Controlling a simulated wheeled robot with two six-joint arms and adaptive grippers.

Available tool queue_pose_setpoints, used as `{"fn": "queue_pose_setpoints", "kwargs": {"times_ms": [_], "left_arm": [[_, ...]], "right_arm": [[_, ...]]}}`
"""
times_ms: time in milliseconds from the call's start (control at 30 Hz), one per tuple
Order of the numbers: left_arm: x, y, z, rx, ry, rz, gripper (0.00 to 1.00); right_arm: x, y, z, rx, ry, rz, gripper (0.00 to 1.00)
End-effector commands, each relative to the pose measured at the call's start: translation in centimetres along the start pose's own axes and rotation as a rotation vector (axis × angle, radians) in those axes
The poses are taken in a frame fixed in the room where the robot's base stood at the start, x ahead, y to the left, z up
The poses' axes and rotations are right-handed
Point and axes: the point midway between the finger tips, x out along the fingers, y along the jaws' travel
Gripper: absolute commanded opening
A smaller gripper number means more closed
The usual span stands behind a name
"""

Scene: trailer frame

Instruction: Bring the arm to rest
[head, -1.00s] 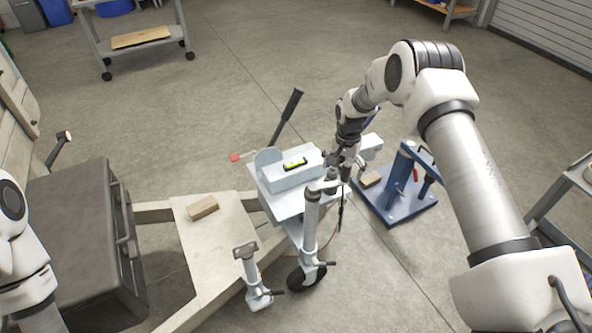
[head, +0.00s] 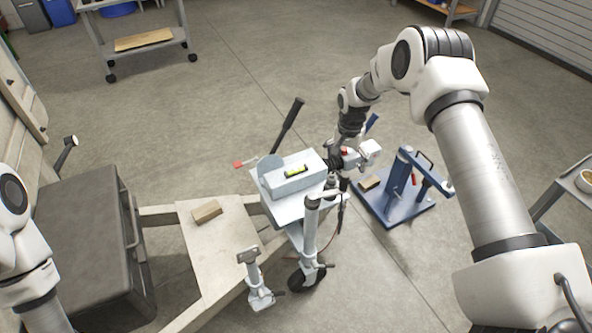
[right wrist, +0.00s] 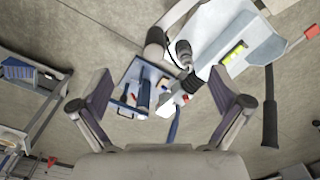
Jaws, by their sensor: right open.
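My right arm (head: 485,185) reaches in from the right and bends down beside the trailer's coupling. My right gripper (right wrist: 160,82) is open and empty in the right wrist view, its two dark pads wide apart. In the head view its fingers are mostly hidden behind the wrist. Beyond the pads lie the jack's top and part of the hitch. My left arm (head: 28,250) shows only at the left edge, and its gripper is out of view.
The trailer frame (head: 215,245) carries a grey box (head: 85,235), a wood block (head: 207,212), a spirit level (head: 296,171) and a dark lever (head: 287,125). A blue stand (head: 400,205) is close right of the hitch. Open floor lies behind.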

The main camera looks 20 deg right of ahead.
Motion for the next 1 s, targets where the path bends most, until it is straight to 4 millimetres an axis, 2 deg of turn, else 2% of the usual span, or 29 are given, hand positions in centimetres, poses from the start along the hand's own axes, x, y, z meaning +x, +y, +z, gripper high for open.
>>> {"fn": "queue_pose_setpoints", "kwargs": {"times_ms": [567, 667, 767, 867, 900, 967, 1000], "left_arm": [[0.2, 0.0, 0.0, 0.0, -0.001, 0.0, 0.4], [0.2, 0.0, 0.0, 0.0, -0.001, 0.0, 0.4], [0.2, 0.0, 0.0, 0.0, 0.0, 0.0, 0.4], [0.2, 0.0, 0.0, 0.0, 0.0, 0.0, 0.4], [0.2, 0.0, 0.0, 0.0, 0.0, 0.0, 0.4], [0.2, 0.0, 0.0, 0.0, 0.0, 0.0, 0.4], [0.2, 0.0, 0.0, 0.0, 0.0, 0.0, 0.4]], "right_arm": [[0.3, 0.1, 0.0, 0.0, -0.001, 0.001, 1.0], [1.7, 0.1, 1.0, -0.015, -0.014, 0.025, 1.0], [4.5, 1.4, 4.9, -0.05, -0.082, 0.093, 1.0], [8.5, 4.3, 11.6, -0.097, -0.179, 0.172, 1.0], [10.1, 5.7, 14.7, -0.128, -0.21, 0.19, 1.0], [12.1, 8.1, 19.2, -0.188, -0.247, 0.205, 1.0], [13.2, 9.9, 22.3, -0.234, -0.267, 0.207, 1.0]]}}
